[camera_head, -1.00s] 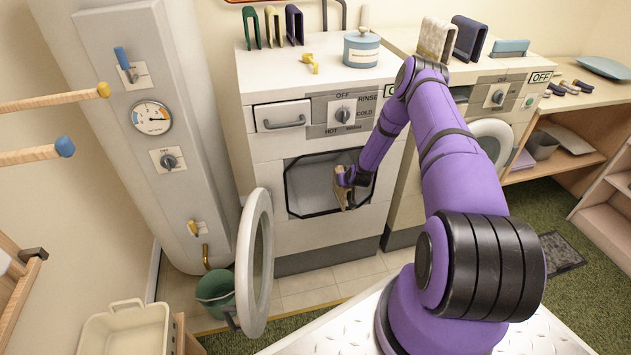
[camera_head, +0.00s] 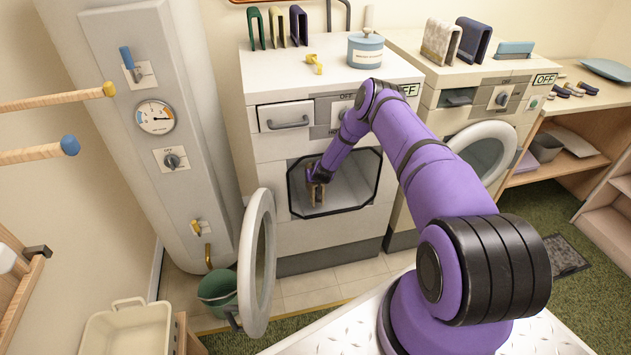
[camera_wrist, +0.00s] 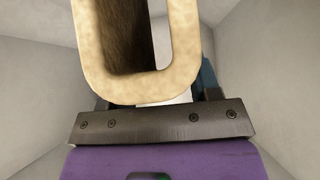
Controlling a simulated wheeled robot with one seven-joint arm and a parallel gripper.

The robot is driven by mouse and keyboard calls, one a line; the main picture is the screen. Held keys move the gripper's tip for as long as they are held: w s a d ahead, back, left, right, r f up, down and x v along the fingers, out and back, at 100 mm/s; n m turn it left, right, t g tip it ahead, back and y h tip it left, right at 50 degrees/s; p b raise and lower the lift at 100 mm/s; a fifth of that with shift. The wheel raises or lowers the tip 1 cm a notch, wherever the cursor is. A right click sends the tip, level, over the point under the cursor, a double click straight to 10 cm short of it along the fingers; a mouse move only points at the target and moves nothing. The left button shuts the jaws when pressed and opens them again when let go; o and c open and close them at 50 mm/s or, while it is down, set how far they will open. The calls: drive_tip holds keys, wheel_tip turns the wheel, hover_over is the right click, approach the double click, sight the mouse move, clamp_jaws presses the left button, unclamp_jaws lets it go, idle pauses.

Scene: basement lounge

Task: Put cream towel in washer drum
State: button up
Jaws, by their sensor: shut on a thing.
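The cream towel (camera_wrist: 142,88) is a folded loop with a brown, shadowed inner side, large in the wrist view. My gripper (camera_head: 317,182) is shut on it, and the towel shows only as a small light patch below it in the head view. The fingertips are partly hidden behind the towel in the wrist view. The left machine's drum (camera_head: 347,187) is a grey cavity behind a black-rimmed opening. My gripper and the towel are at the left part of that opening; pale grey walls surround them in the wrist view.
The left machine's round door (camera_head: 259,262) stands open at the left of the opening. The right machine's door (camera_head: 484,152) is also open. A green bucket (camera_head: 217,290) and a cream basket (camera_head: 125,330) stand at lower left. Folded towels and a canister (camera_head: 365,50) are on the machine tops.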

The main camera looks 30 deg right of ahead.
drive_tip(key=shift+d+f, duration=0.1)
drive_tip(key=shift+f, duration=1.1)
drive_tip(key=shift+f, duration=0.2)
drive_tip(key=o, duration=1.2)
drive_tip(key=shift+o, duration=0.2)
drive_tip(key=shift+r, duration=0.1)
drive_tip(key=v, duration=1.2)
drive_tip(key=shift+s+r, duration=0.1)
